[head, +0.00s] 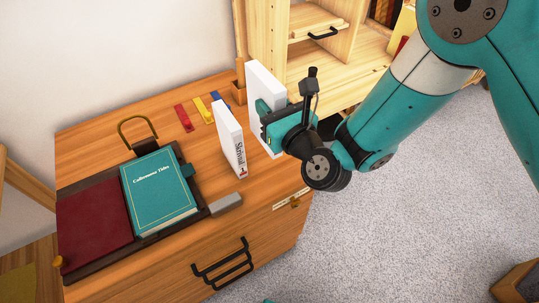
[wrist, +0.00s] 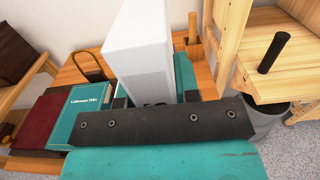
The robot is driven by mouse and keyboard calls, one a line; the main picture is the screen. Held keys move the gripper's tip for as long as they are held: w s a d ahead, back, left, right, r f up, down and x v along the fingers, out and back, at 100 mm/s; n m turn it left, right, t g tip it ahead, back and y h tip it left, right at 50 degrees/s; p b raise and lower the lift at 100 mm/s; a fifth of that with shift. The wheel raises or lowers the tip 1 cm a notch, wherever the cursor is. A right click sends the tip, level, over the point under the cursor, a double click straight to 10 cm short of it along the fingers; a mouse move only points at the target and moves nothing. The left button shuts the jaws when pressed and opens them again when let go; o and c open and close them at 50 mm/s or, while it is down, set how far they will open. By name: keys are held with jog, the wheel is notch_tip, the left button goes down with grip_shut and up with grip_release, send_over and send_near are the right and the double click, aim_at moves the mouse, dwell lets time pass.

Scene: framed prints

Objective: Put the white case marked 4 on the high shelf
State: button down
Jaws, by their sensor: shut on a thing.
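A white case (head: 263,82) stands upright at the right edge of the wooden dresser top. My gripper (head: 268,112) is shut on it from the right. In the wrist view the white case (wrist: 138,55) rises between the fingers (wrist: 155,98). A dark mark shows low on its near face, mostly hidden by my gripper, so I cannot read its number. A second white case (head: 229,138) with dark lettering on its spine stands just left of it, apart from my gripper. A pale wooden shelf unit (head: 318,22) stands behind and to the right.
On the dresser (head: 90,140) lie a teal book (head: 158,190), a dark red book (head: 92,232), a grey block (head: 225,204) and red, yellow and blue pieces (head: 203,110). Grey carpet lies to the right.

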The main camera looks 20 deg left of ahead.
notch_tip(320, 180, down, 12)
jog(key=b, duration=1)
jog(key=shift+w, duration=0.1)
jog(key=shift+r, duration=0.15)
jog(key=c, duration=1.3)
grip_release()
jog(key=shift+f+b, duration=0.25)
jog(key=shift+b, duration=0.1)
jog(key=o, duration=0.5)
jog(key=shift+c, duration=0.2)
jog(key=shift+r, duration=0.2)
